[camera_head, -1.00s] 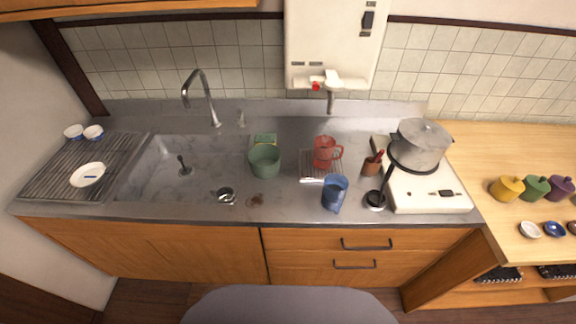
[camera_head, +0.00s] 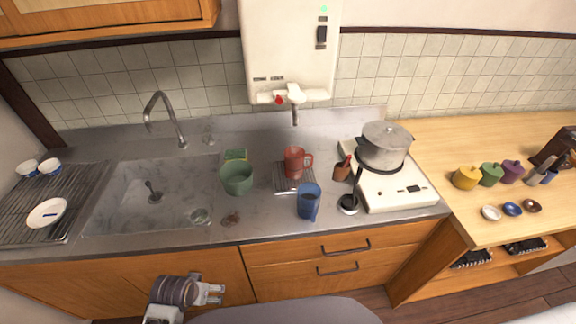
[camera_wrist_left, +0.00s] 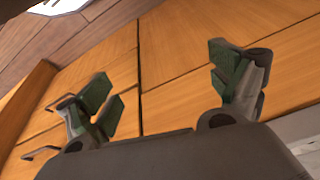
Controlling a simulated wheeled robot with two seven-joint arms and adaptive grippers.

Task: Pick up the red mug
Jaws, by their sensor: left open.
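The red mug (camera_head: 295,163) stands upright on a small rack on the steel counter, its handle toward the right. A blue mug (camera_head: 308,203) stands in front of it, nearer the counter edge. My left gripper (camera_head: 217,293) is low in front of the cabinet doors, below the counter edge, well apart from the red mug. In the left wrist view its two fingers (camera_wrist_left: 165,95) are spread wide with nothing between them, facing the wooden cabinet front. The right gripper is not in view.
The sink (camera_head: 150,200) is left. The counter edge lies above my left gripper.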

